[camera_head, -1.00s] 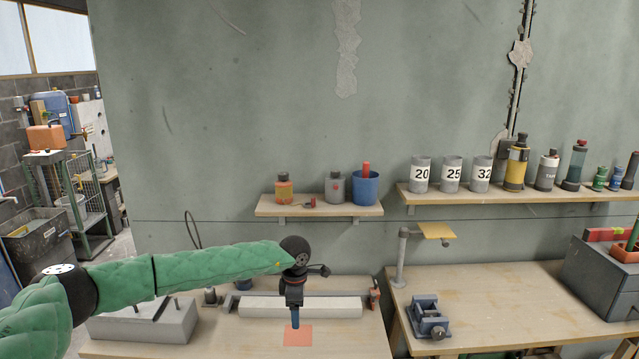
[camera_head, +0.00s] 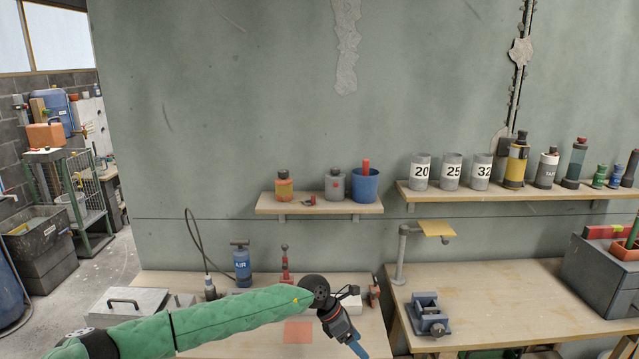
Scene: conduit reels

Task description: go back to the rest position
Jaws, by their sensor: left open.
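My left arm, in a green padded sleeve, comes in from the lower left and reaches over the left workbench (camera_head: 240,345). My left gripper (camera_head: 358,348) is at the bottom of the view, just right of the flat orange square (camera_head: 298,332) on the bench. It points down and to the right, and its blue fingers reach towards the bottom edge. It is open, and I see nothing held in it. My right gripper is not in view.
A blue AIR pump (camera_head: 242,266) and a red tool (camera_head: 286,265) stand behind my arm. A grey handled box (camera_head: 127,305) is at left. A vise (camera_head: 428,316) sits on the right bench. Shelves with cups and bottles run along the wall above.

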